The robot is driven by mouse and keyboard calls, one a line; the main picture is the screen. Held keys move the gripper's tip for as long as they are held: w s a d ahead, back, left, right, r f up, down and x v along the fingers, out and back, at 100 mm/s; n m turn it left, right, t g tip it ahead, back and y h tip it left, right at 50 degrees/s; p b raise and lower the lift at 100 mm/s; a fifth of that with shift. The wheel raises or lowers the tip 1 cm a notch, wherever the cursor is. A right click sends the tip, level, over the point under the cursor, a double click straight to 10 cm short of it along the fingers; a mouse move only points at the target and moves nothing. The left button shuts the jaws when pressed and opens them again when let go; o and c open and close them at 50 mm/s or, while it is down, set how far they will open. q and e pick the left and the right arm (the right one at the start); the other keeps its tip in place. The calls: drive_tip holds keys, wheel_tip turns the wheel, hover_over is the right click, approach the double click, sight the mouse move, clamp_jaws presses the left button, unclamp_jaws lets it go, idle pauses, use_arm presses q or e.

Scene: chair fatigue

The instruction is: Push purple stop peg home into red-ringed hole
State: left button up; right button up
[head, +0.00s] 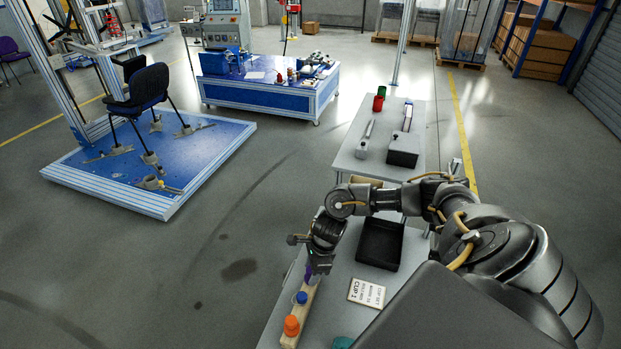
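My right gripper (318,266) points down over the far end of a long pale block (305,311). A small purple piece, which looks like the purple stop peg (308,272), shows right at its fingertips, at the block's far end. I cannot tell whether the fingers grip the peg or only touch it, nor how deep it sits. No red-ringed hole shows; the gripper and peg cover that end. A blue peg (301,298) and a larger orange peg (291,326) stand on the block nearer me. My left gripper is out of view.
The block lies along the left edge of a grey table (336,292). A black tray (380,243) and a printed card (367,293) lie to its right; a teal item (342,343) is at the bottom. A second table (345,163) stands beyond. Floor to the left is open.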

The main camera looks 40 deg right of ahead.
drive_tip(key=c, duration=0.8)
drive_tip(key=shift+r, duration=0.2)
drive_tip(key=shift+r+p, duration=1.3)
drive_tip(key=shift+r, duration=0.6)
drive_tip(key=shift+r+p, duration=1.2)
drive_tip(key=shift+r, duration=0.85)
